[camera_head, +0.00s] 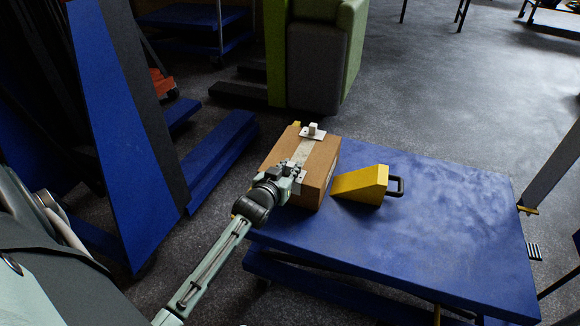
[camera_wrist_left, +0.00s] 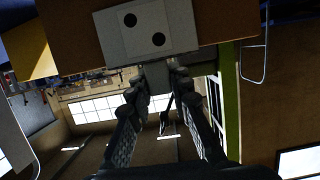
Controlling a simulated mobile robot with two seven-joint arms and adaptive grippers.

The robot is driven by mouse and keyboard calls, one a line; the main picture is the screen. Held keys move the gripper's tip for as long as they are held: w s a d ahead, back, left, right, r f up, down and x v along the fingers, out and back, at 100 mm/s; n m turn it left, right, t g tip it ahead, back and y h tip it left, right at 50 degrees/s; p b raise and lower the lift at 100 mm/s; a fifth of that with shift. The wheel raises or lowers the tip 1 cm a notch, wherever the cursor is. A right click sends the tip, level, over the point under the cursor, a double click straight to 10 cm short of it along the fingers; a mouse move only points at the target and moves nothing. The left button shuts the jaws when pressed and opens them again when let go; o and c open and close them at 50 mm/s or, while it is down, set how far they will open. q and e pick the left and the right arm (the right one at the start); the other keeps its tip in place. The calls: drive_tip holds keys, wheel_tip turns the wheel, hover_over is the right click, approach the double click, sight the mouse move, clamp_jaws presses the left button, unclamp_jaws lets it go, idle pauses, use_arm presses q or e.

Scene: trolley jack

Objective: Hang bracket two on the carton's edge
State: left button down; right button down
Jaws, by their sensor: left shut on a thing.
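The brown carton (camera_head: 322,172) stands on the blue lift table, with a pale tape strip along its top. My left gripper (camera_head: 294,174) is at the carton's near edge, shut on a pale bracket that I take to be bracket two. In the left wrist view, the fingers (camera_wrist_left: 158,82) pinch the bracket's grey tab, and its light plate (camera_wrist_left: 148,32) with two dark holes lies in front of the carton (camera_wrist_left: 225,22). I cannot tell whether the plate touches the carton. Another white bracket (camera_head: 312,132) sits at the carton's far top edge. My right gripper is out of view.
A yellow wedge (camera_head: 358,186) with a black handle stands right of the carton. The blue lift table (camera_head: 440,225) is clear further right. A green and grey armchair (camera_head: 316,60) stands behind, and blue equipment (camera_head: 115,120) rises on the left.

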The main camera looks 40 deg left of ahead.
use_arm(q)
drive_tip(key=c, duration=1.3)
unclamp_jaws()
drive_tip(key=v, duration=1.2)
drive_tip(key=s+d+f+m+g+p, duration=0.1)
drive_tip(key=s+d+f+g+p, duration=0.1)
drive_tip(key=s+f+g, duration=0.1)
drive_tip(key=s+d+f+m+g+h+p, duration=0.1)
drive_tip(key=s+d+f+m+g, duration=0.1)
drive_tip(key=s, duration=0.6)
drive_tip(key=s+d+f+m+g+p, duration=0.1)
drive_tip(key=s+d+f+g+p, duration=0.1)
drive_tip(key=s+d+f+g, duration=0.2)
drive_tip(key=shift+s+f+g+h+p, duration=0.15)
drive_tip(key=shift+s+f+g, duration=0.15)
drive_tip(key=shift+f, duration=0.35)
drive_tip(key=shift+s+f+g+h+p, duration=0.1)
drive_tip(key=shift+s+f+g, duration=0.1)
drive_tip(key=shift+f+g, duration=0.3)
drive_tip(key=shift+s+f+g+h+p, duration=0.15)
drive_tip(key=shift+s+f+g, duration=0.1)
drive_tip(key=shift+f, duration=0.5)
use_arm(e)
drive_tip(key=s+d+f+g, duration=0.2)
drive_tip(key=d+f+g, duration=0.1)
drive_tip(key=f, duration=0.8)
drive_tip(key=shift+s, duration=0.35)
